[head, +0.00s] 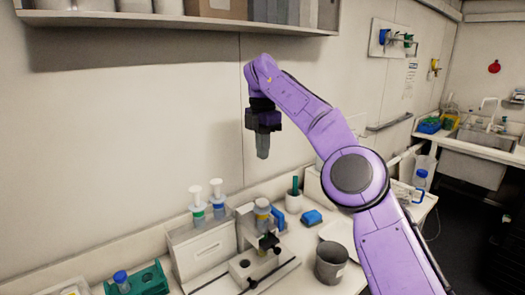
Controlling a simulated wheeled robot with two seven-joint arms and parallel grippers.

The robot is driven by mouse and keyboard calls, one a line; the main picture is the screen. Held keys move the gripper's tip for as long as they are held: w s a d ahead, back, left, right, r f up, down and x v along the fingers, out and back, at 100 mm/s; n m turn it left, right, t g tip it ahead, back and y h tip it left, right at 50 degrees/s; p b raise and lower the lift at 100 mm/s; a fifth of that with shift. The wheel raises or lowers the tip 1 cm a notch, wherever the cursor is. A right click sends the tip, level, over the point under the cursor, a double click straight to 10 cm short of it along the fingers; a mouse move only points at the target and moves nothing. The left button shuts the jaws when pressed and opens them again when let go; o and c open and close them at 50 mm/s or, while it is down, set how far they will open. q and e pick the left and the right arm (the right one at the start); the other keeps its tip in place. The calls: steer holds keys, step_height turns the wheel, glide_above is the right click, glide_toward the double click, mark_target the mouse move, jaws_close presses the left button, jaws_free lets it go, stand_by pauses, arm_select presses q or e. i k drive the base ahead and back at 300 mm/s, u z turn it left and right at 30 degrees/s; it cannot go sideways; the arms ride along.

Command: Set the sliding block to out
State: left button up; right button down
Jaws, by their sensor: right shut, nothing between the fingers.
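My right gripper (262,147) hangs in the air above and apart from the apparatus, fingers pointing down. It is shut and empty. My left gripper is not in view.
A grey bucket (331,262) stands right of the apparatus, with a blue object (311,217) behind it. Two pump bottles (217,196) stand on a white box (203,250) at left. A green rack (148,281) is at lower left. A shelf (180,22) overhangs above.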

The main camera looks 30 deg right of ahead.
mark_target(257, 268)
steer(key=k, duration=1)
